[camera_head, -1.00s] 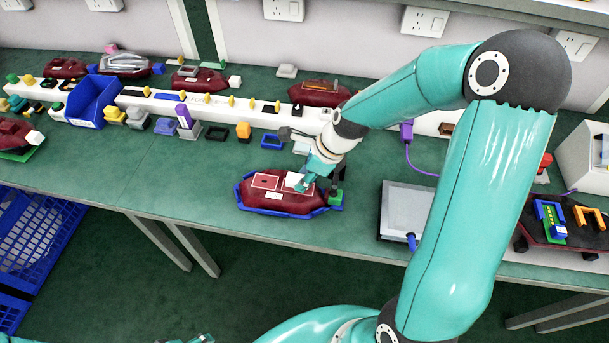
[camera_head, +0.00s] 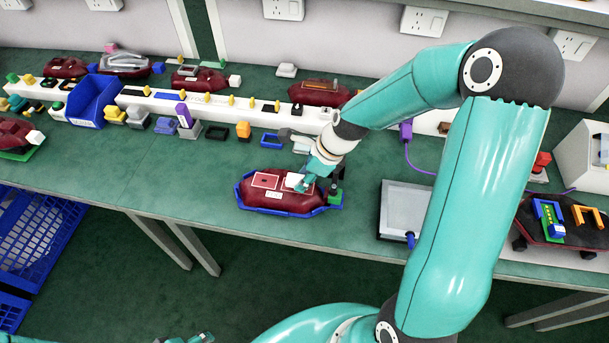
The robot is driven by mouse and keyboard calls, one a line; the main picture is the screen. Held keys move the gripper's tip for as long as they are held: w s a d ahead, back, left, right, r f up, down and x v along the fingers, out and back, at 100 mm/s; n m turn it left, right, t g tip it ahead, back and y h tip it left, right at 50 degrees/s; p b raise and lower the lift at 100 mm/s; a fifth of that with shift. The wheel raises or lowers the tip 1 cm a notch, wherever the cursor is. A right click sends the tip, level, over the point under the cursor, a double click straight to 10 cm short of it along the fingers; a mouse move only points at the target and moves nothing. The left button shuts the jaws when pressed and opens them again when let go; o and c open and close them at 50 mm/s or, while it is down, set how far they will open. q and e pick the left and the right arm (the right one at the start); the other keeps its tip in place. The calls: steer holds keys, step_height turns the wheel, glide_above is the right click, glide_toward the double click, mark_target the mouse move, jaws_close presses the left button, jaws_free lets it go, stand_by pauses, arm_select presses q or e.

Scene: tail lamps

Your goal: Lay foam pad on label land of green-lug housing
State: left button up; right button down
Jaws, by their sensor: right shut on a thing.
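The green-lug housing is a dark red lamp housing (camera_head: 272,199) in a blue cradle (camera_head: 283,213) near the bench's front edge. A green lug (camera_head: 335,196) shows at its right end. A rectangular outlined area (camera_head: 265,181) shows on its top left. My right gripper (camera_head: 303,183) is over the right part of the housing's top. It is shut on a small white piece, likely the foam pad (camera_head: 292,180), at or just above the top surface; contact is unclear. My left gripper (camera_head: 200,338) shows only slightly at the bottom edge; its jaws are not clear.
A grey box (camera_head: 405,208) stands right of the housing. A blue bin (camera_head: 93,101) and a white rail (camera_head: 220,107) with small parts run along the back. Other red housings (camera_head: 320,92) sit behind. Bench room left of the cradle (camera_head: 180,175) is clear.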

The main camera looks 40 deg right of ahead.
steer(key=shift+f+b, duration=0.35)
steer(key=shift+f, duration=0.2)
steer(key=c, duration=0.7)
jaws_free()
steer(key=shift+r, duration=0.1)
